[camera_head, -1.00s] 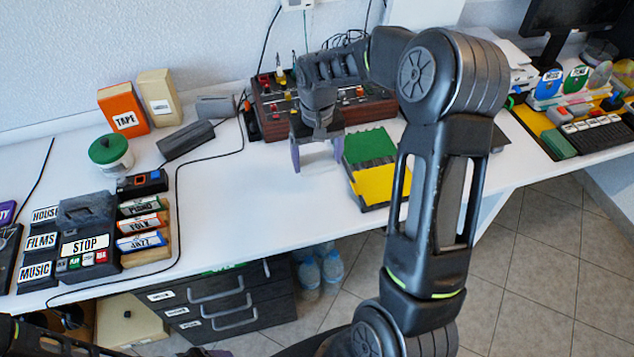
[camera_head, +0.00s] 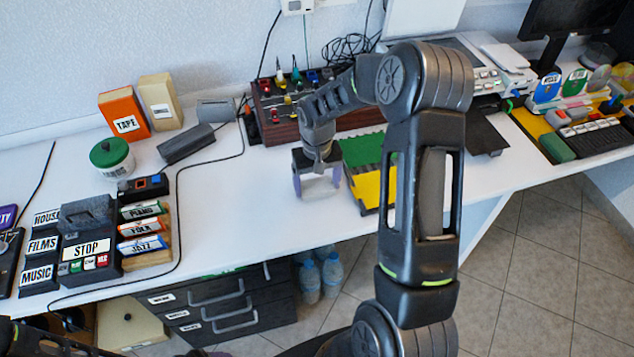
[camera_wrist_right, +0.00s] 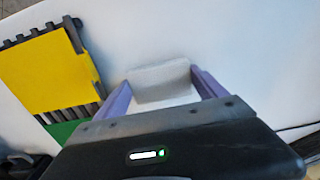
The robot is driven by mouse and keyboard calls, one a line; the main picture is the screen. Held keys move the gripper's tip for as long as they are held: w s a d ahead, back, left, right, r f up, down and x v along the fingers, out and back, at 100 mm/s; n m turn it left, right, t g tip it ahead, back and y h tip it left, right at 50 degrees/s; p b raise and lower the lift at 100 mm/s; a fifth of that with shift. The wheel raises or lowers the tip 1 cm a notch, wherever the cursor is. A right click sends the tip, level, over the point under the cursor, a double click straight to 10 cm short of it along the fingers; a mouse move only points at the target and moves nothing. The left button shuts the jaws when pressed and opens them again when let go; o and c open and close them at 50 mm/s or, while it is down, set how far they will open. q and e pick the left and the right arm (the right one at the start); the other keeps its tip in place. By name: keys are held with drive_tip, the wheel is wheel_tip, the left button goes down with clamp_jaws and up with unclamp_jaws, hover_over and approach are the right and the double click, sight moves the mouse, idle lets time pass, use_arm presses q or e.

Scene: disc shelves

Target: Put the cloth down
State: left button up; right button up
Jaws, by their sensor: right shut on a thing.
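My right gripper (camera_head: 317,188) is over the white table, left of the green and yellow block. It is shut on a small whitish cloth (camera_wrist_right: 160,82). In the right wrist view the cloth lies between the two purple fingers. In the head view the cloth (camera_head: 317,184) shows faintly pale between the fingers. I cannot tell whether it touches the table. My left gripper is not in view.
The green and yellow ribbed piece (camera_head: 366,189) stands right beside my right gripper. Behind is a control box with knobs (camera_head: 285,128). A black cable (camera_head: 178,215) crosses the table left of the gripper. The white tabletop (camera_head: 235,215) between them is clear.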

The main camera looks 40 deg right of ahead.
sight(318, 187)
drive_tip(key=shift+f, duration=0.1)
drive_tip(key=o, duration=1.4)
wheel_tip(318, 187, up, 12)
drive_tip(key=shift+r+b, duration=0.2)
drive_tip(key=shift+b, duration=0.1)
drive_tip(key=shift+s+f, duration=0.1)
